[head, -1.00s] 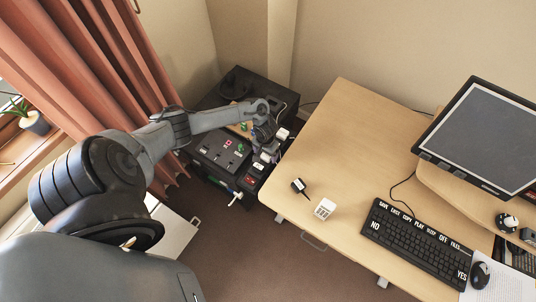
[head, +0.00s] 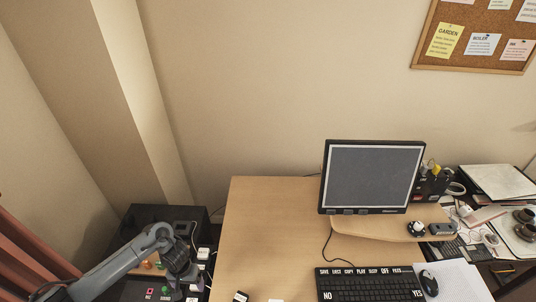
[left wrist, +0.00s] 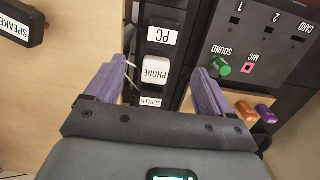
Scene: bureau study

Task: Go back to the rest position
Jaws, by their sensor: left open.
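My left gripper (head: 188,278) is at the lower left of the head view, over the black unit beside the desk. In the left wrist view, its two purple fingers (left wrist: 163,80) are apart and open. A white plug labelled PHONE (left wrist: 155,71) shows between the fingers, seated in a black strip (left wrist: 163,18). I cannot tell whether a finger touches it. Nothing is visibly held. My right gripper is in neither view.
The black unit (head: 150,215) stands left of the wooden desk (head: 262,225). The desk carries a monitor (head: 372,177), keyboard (head: 365,284) and mouse (head: 428,283).

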